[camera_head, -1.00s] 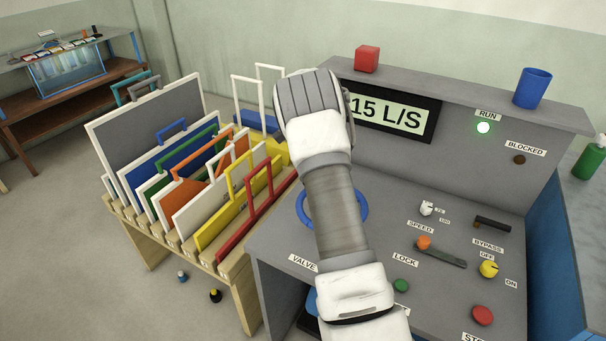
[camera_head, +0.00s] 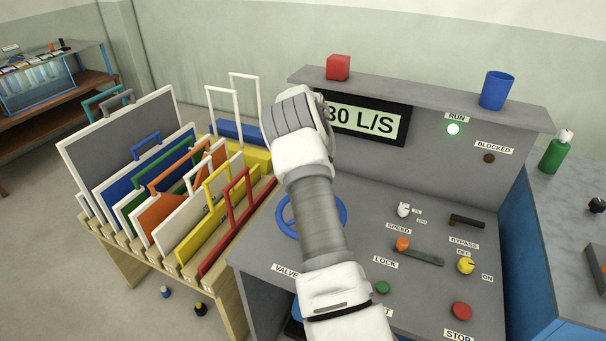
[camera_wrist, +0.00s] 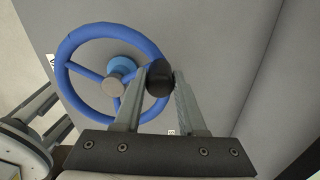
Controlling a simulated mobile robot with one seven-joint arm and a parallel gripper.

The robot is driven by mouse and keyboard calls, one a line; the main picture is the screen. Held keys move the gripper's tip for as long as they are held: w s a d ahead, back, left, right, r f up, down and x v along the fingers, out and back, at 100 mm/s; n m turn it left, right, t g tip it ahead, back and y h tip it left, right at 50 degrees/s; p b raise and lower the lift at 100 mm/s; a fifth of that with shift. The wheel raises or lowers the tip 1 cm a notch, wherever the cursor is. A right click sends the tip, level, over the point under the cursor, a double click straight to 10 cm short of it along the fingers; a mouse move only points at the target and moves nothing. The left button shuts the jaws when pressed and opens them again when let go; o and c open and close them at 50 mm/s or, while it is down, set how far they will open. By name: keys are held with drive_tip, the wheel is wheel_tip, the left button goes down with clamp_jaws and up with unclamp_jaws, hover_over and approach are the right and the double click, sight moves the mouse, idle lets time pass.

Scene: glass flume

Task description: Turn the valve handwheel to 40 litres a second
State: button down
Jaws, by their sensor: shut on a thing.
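The blue valve handwheel (camera_head: 343,215) lies on the grey console, partly hidden behind my arm. The wrist view shows its rim and spokes (camera_wrist: 63,75) and a grey hub. My gripper (camera_wrist: 160,80) is shut on the dark knob (camera_wrist: 158,76) at the wheel's rim. In the head view my arm hides the gripper and the knob. The flow display (camera_head: 378,123) reads "30 L/S", its left edge partly covered by my arm. The green RUN lamp (camera_head: 453,129) is lit; the BLOCKED lamp (camera_head: 489,158) is dark.
Right of the wheel are an orange-knobbed lock lever (camera_head: 402,243), a yellow knob (camera_head: 466,265), a green button (camera_head: 382,287) and a red stop button (camera_head: 461,310). A rack (camera_head: 236,290) of coloured gates stands close on the left. A red cube (camera_head: 338,67) and blue cup (camera_head: 496,90) sit on the ledge.

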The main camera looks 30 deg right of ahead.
drive_tip(key=shift+s+d+r, duration=0.1)
drive_tip(key=shift+s+d, duration=0.2)
drive_tip(key=shift+d, duration=0.25)
drive_tip(key=shift+d, duration=0.1)
drive_tip(key=c, duration=0.5)
unclamp_jaws()
drive_tip(key=shift+r, duration=0.45)
wheel_tip(320, 180, up, 16)
drive_tip(key=shift+r, duration=0.2)
drive_tip(key=shift+r, duration=0.1)
